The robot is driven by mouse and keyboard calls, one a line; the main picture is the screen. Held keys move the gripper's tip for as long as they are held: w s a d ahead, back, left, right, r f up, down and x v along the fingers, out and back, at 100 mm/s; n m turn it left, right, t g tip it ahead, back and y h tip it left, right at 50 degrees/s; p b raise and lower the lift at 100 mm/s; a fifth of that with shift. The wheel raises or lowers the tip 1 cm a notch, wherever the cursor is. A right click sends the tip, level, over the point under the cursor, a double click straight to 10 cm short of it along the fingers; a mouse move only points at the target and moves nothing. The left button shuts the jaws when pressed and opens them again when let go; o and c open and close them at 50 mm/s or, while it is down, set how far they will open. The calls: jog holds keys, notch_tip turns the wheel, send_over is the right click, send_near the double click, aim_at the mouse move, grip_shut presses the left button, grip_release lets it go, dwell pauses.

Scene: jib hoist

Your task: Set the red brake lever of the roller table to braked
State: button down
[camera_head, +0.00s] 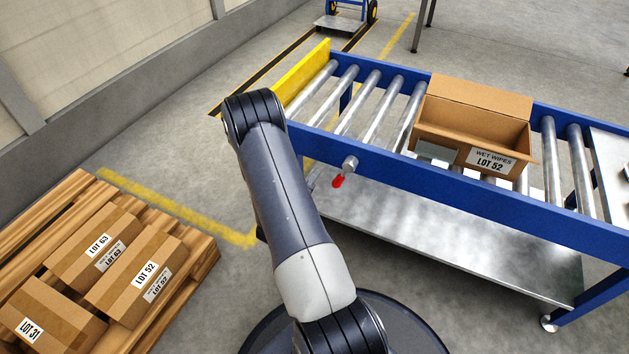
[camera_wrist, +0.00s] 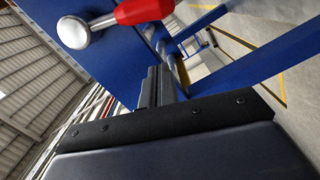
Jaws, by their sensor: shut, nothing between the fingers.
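The red brake lever (camera_head: 337,181) hangs from a silver pivot (camera_head: 350,163) on the near blue side rail of the roller table (camera_head: 458,196). Its red grip points down and slightly left. In the wrist view the red grip (camera_wrist: 142,10) shows at the top edge, partly cut off, with a silver round end (camera_wrist: 73,32) to its left. My gripper (camera_wrist: 153,86) is shut and empty, below the red grip in that picture, with a gap showing between them. In the head view my arm hides most or all of my gripper.
An open carton labelled LOT 52 (camera_head: 470,126) sits on the rollers. A yellow plate (camera_head: 302,77) closes the table's left end. A grey shelf (camera_head: 450,230) lies beneath. A pallet (camera_head: 200,258) with several cartons stands at lower left. Floor between is clear.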

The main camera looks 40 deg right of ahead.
jog(key=p+v, duration=0.2)
jog(key=v, duration=0.7)
jog(key=shift+s+a, duration=0.3)
jog(key=shift+d, duration=0.1)
